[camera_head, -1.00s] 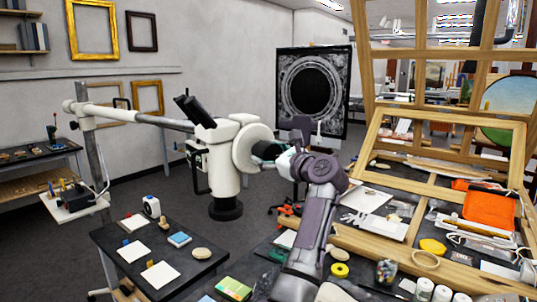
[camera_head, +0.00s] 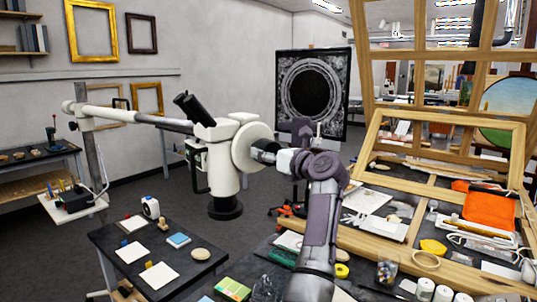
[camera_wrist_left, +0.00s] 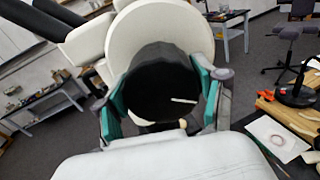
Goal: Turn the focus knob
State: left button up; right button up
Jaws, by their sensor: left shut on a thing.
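The microscope (camera_head: 228,160) is a white head on a long boom arm, with black eyepieces (camera_head: 190,106) on top. Its black focus knob (camera_head: 262,147) sticks out from a round white housing on the right side. In the left wrist view the knob (camera_wrist_left: 155,85) is a large dark cylinder with a short white line on its face, at the right and tilted slightly. My left gripper (camera_head: 270,154) is shut around the knob, with teal pads on its two sides in the wrist view. The forearm hides part of the bench behind it. My right gripper is not in view.
A dark table (camera_head: 165,236) with white cards and small items stands at the lower left. The workbench at the right holds a wooden frame (camera_head: 440,120), an orange cloth (camera_head: 488,209), tape rolls and jars. A dark ornate panel (camera_head: 313,90) stands behind.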

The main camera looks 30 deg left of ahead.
aim_at(269, 141)
pick_arm(q)
jog(key=shift+w+m, duration=0.1)
jog(key=shift+m, duration=1.1)
jog(key=o, duration=1.1)
jog(key=shift+o, duration=0.2)
jog(key=shift+r, duration=0.15)
notch_tip(269, 141, up, 10)
jog(key=shift+f, duration=0.1)
